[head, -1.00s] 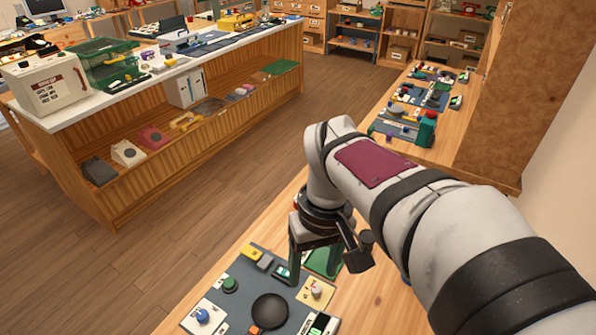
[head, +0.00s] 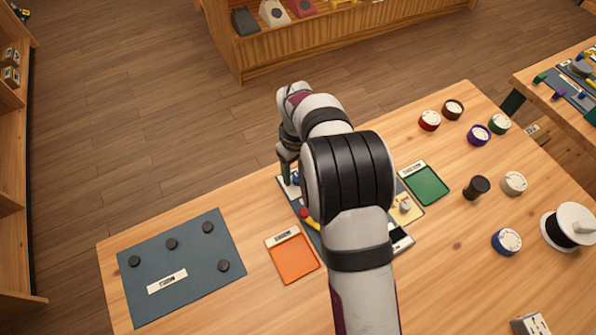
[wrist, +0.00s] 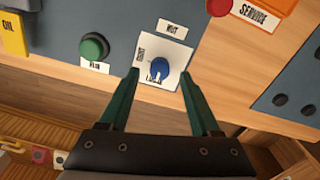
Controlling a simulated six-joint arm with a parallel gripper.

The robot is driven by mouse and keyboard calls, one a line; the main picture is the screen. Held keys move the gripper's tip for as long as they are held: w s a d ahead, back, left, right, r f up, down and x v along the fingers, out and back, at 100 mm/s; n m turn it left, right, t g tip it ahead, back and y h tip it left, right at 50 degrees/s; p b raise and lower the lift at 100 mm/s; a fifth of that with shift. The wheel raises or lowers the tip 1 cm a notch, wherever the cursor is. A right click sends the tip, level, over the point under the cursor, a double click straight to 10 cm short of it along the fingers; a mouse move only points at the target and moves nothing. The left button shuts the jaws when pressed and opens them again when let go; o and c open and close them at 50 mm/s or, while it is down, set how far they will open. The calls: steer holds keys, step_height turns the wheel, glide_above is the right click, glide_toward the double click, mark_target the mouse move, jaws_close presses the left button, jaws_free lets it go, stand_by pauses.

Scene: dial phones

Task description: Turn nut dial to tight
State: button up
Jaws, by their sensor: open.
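The nut dial is a blue knob (wrist: 161,68) on a white plate (wrist: 176,51) marked NUT, in the middle of the wrist view. A pale mark on the knob points toward the lower printed label, which is hard to read. Another small label stands at the plate's left. My gripper (wrist: 160,74) is open, with its two green fingers on either side of the plate's near end and the knob between their tips. I cannot tell whether they touch it. In the head view my gripper (head: 286,172) is at the board's far left corner, mostly behind my arm.
A green knob (wrist: 93,47) sits left of the dial, with a yellow OIL block (wrist: 14,34) farther left. A red knob (wrist: 219,7) and orange SERVICE tray (wrist: 262,10) lie right. The table edge is close below. A mat with dark pegs (head: 180,268) lies at left.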

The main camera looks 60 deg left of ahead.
mark_target(297, 180)
steer(key=shift+f, duration=1.15)
steer(key=shift+c, duration=0.3)
jaws_close()
